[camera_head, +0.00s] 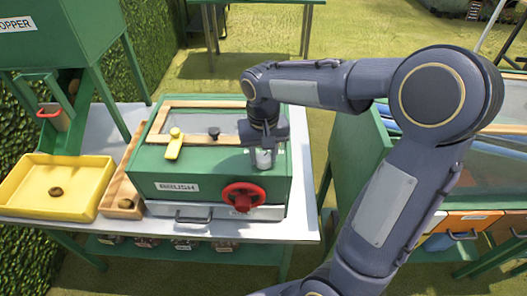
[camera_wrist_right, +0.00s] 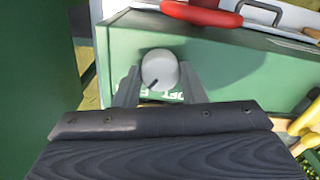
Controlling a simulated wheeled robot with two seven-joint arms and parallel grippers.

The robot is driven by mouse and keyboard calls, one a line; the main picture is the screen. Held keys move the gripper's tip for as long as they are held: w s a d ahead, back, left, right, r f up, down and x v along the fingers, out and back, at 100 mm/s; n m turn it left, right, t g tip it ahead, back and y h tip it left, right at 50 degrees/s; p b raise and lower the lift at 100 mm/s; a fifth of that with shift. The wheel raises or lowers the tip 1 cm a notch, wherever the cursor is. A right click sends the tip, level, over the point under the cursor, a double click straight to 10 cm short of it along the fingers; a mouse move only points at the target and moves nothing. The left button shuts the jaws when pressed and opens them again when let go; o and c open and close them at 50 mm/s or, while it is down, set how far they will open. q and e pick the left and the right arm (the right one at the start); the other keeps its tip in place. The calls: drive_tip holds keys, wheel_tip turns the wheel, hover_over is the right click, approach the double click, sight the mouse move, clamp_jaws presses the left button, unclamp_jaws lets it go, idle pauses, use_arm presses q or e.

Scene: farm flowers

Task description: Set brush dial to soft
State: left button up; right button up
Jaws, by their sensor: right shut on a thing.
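The brush machine is a green box (camera_head: 160,170) with a BRUSH label (camera_head: 178,187) on its front. The brush dial is a pale grey round knob (camera_wrist_right: 159,66) with a short dark mark near its lower edge in the right wrist view. White lettering (camera_wrist_right: 165,97) beside it is partly covered; "OFT" seems readable, upside down. My right gripper (camera_wrist_right: 158,88) is shut on the dial, one finger on each side. In the head view the right gripper (camera_head: 263,158) reaches down to the box's right part, and the dial is mostly hidden there. My left gripper is not in view.
A red handwheel (camera_head: 243,196) sits on the box's front, above a drawer with a dark handle (camera_head: 193,216). A yellow lever (camera_head: 174,145) and a dark knob (camera_head: 214,133) are on top. A yellow tray (camera_head: 45,185) stands left. A green stand with drawers (camera_head: 470,223) is right.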

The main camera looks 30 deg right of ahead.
sight(263, 157)
drive_tip(key=n, duration=0.4)
drive_tip(key=shift+n+p, duration=0.3)
drive_tip(key=shift+p, duration=0.05)
drive_tip(key=n, duration=0.3)
drive_tip(key=shift+n+p, duration=0.3)
drive_tip(key=n, duration=0.3)
drive_tip(key=shift+n+p, duration=0.3)
drive_tip(key=shift+p, duration=0.05)
drive_tip(key=shift+n+p, duration=0.3)
drive_tip(key=shift+n, duration=1.4)
drive_tip(key=o, duration=1)
wheel_tip(263, 157, up, 8)
drive_tip(key=shift+f, duration=0.1)
